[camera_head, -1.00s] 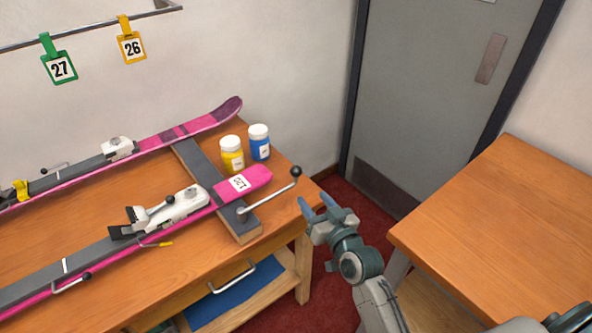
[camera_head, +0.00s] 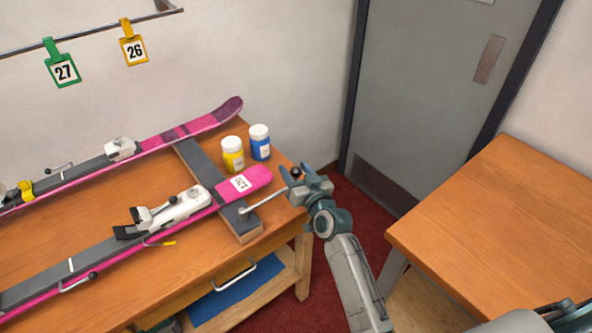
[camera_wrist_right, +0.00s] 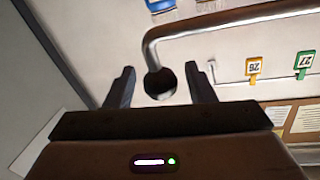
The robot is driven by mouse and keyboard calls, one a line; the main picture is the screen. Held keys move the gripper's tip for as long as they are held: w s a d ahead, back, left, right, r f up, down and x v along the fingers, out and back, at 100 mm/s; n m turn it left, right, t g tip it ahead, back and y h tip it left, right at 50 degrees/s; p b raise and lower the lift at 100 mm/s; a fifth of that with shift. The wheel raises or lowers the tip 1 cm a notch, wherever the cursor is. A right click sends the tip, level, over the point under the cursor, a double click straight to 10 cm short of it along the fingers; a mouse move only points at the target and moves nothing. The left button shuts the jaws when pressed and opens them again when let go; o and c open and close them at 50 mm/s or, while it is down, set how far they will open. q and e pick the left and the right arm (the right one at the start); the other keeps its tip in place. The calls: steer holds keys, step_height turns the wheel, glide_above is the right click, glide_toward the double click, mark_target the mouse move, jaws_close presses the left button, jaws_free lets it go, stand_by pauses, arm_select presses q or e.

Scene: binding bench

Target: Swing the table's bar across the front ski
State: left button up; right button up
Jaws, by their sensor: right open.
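The front ski (camera_head: 150,228) is pink and grey with a white binding and lies along the near side of the wooden bench. The table's bar (camera_head: 262,200) is a thin metal rod that pivots on the grey cross rest by the ski's labelled end and points away from the ski to the right. Its black ball end (camera_head: 296,173) sits at my right gripper (camera_head: 299,180). In the right wrist view the black ball (camera_wrist_right: 160,84) lies between the two fingers, with gaps at both sides, so the gripper is open around it. My left gripper is not in view.
A yellow jar (camera_head: 232,155) and a blue jar (camera_head: 260,143) stand close behind the bar. A second ski (camera_head: 170,134) lies behind the front one. Another wooden table (camera_head: 500,220) stands at the right, with red floor between.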

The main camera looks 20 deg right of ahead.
steer(key=shift+c, duration=0.3)
jaws_close()
